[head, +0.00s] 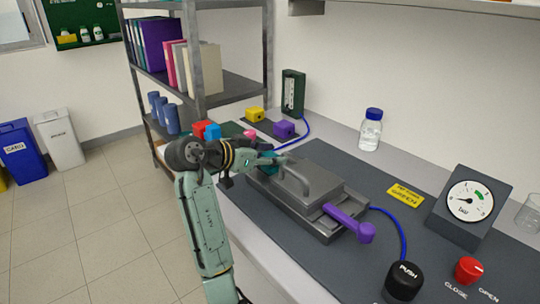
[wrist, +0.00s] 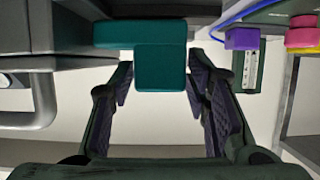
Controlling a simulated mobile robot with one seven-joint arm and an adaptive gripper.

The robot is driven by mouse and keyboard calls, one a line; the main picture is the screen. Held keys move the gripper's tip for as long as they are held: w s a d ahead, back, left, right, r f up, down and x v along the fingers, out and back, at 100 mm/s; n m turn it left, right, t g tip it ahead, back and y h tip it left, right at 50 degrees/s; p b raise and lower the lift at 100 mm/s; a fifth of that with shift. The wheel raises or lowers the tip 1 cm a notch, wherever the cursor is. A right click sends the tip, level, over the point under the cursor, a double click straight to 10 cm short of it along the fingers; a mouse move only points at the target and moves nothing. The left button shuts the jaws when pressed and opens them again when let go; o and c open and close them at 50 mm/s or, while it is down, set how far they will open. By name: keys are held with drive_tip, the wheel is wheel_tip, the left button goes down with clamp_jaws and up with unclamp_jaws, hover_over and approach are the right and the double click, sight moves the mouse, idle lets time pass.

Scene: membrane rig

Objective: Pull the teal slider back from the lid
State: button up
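The teal slider (wrist: 160,68) shows in the wrist view as a teal block with a wider bar behind it. Its near end sits between the two fingers of my gripper (wrist: 162,105), with a gap visible on both sides. In the head view the slider (head: 268,157) is a small teal patch at the left end of the grey metal rig, partly hidden by my gripper (head: 255,165). The lid (head: 318,180) is a grey plate with an arched handle, lying on the rig. The handle also shows at the left of the wrist view (wrist: 40,105).
A purple lever (head: 345,220) sticks out from the rig's front right. A gauge (head: 468,200), a black push knob (head: 404,281) and a red knob (head: 469,269) stand at the right. Coloured blocks (head: 284,129) and a bottle (head: 370,130) are behind. A metal shelf (head: 195,70) rises behind my arm.

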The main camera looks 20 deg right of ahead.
clamp_jaws()
idle(0.3)
drive_tip(key=shift+w, duration=0.1)
drive_tip(key=shift+w+a, duration=0.15)
drive_tip(key=shift+w, duration=0.2)
drive_tip(key=shift+w+a, duration=0.2)
drive_tip(key=shift+w, duration=0.3)
drive_tip(key=shift+w+a, duration=0.2)
drive_tip(key=shift+w, duration=0.3)
drive_tip(key=shift+s+r, duration=0.1)
drive_tip(key=shift+r, duration=0.05)
drive_tip(key=shift+o, duration=1.4)
unclamp_jaws()
